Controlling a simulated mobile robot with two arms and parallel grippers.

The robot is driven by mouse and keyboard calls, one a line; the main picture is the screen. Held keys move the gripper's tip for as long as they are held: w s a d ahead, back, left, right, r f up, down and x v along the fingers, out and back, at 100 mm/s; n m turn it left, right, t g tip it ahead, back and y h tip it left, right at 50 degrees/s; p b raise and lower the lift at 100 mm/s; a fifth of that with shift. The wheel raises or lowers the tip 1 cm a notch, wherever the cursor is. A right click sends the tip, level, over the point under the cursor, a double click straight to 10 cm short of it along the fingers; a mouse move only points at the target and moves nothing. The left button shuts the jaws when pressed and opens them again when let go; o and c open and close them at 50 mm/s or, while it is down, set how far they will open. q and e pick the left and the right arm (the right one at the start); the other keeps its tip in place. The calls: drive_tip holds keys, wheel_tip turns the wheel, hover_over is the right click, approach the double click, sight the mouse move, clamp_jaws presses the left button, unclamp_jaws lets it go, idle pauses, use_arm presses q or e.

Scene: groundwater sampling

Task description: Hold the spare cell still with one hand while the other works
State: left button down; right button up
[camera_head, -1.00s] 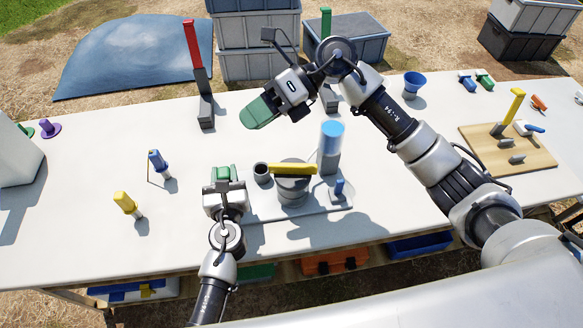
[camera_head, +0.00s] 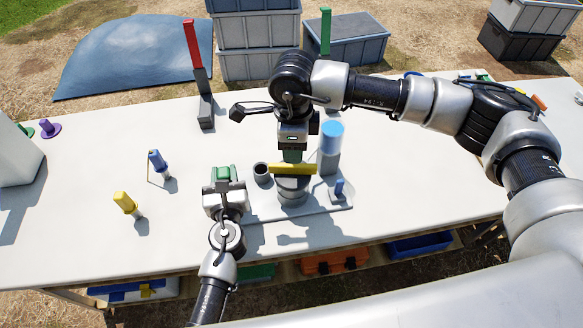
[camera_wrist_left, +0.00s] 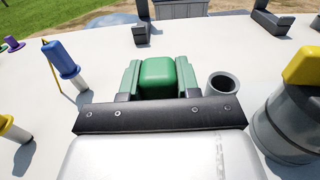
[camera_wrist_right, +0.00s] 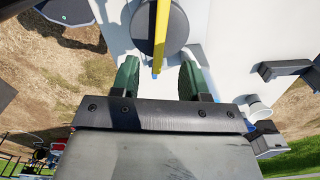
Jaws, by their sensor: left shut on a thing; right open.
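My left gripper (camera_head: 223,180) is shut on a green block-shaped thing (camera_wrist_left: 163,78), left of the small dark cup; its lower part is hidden. A grey round cell (camera_head: 292,190) with a yellow bar (camera_head: 306,169) across its top stands on a light plate (camera_head: 255,213). It also shows at the right of the left wrist view (camera_wrist_left: 290,120). Which thing is the spare cell I cannot tell. My right gripper (camera_head: 292,157) is open, pointing down just above the yellow bar. In the right wrist view the bar (camera_wrist_right: 161,40) shows between the parted green fingers (camera_wrist_right: 159,80); contact is not visible.
The dark cup (camera_head: 261,172), a blue-topped cylinder (camera_head: 331,140) and a small blue-handled piece (camera_head: 339,189) crowd the cell. Blue (camera_head: 158,161) and yellow (camera_head: 124,202) probes stand left. A red-topped post (camera_head: 193,50) stands behind. The table's front left is clear.

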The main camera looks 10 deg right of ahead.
sight(293, 170)
drive_tip(key=shift+f, duration=3.4)
drive_tip(key=shift+c, duration=0.2)
clamp_jaws()
drive_tip(key=m, duration=1.6)
drive_tip(key=shift+m, duration=1.2)
